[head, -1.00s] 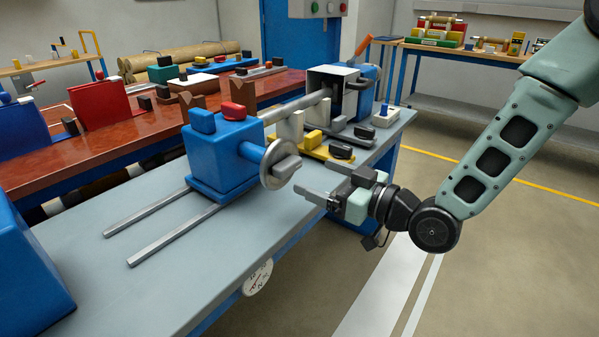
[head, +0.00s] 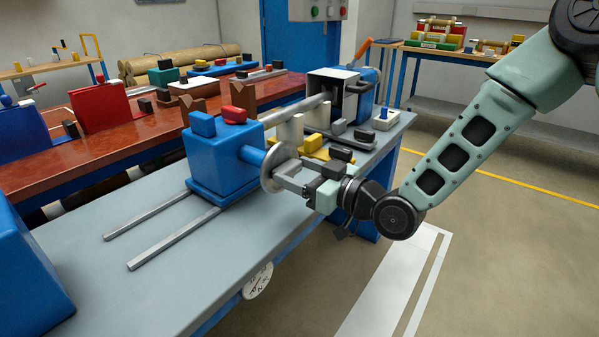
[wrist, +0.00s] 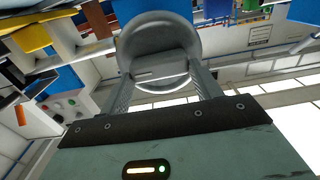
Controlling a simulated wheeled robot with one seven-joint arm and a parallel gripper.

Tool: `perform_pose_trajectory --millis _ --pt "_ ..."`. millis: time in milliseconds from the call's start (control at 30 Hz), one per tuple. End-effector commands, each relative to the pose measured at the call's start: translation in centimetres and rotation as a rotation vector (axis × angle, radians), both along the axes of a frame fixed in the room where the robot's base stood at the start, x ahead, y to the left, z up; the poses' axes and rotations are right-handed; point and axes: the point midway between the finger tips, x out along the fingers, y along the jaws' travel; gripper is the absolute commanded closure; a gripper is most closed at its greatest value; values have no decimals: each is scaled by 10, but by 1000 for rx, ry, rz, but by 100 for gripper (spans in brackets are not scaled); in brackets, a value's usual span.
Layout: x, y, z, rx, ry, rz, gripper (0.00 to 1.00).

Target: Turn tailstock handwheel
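The tailstock is a blue block (head: 222,160) on two rails on the grey bench, with a blue and a red knob on top. Its grey round handwheel (head: 268,172) faces my gripper (head: 287,179), which has its fingers at the wheel's front and partly hides it. In the wrist view the handwheel (wrist: 160,28) lies straight ahead, with a raised grip bar (wrist: 160,68) across its face. The fingers of my gripper (wrist: 161,80) stand apart, one at each end of this bar. I cannot tell whether they touch it.
The grey bench top (head: 130,285) is clear in front of the rails. A yellow-based rest (head: 312,150) and a black-handled part (head: 342,154) stand close behind my gripper. A blue housing (head: 30,265) is at the near left. The floor at right is free.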

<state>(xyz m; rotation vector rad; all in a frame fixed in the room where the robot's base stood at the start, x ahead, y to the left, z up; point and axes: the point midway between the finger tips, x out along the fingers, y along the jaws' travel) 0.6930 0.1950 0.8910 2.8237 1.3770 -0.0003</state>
Motion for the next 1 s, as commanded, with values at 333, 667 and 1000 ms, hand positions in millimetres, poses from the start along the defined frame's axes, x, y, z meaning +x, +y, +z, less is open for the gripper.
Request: perform_pose_trajectory --millis 333,667,1000 --pt "0 0 0 42 55 1 59" --pt "2 -2 1 196 251 0 59" --pt "3 -3 0 396 509 0 59"
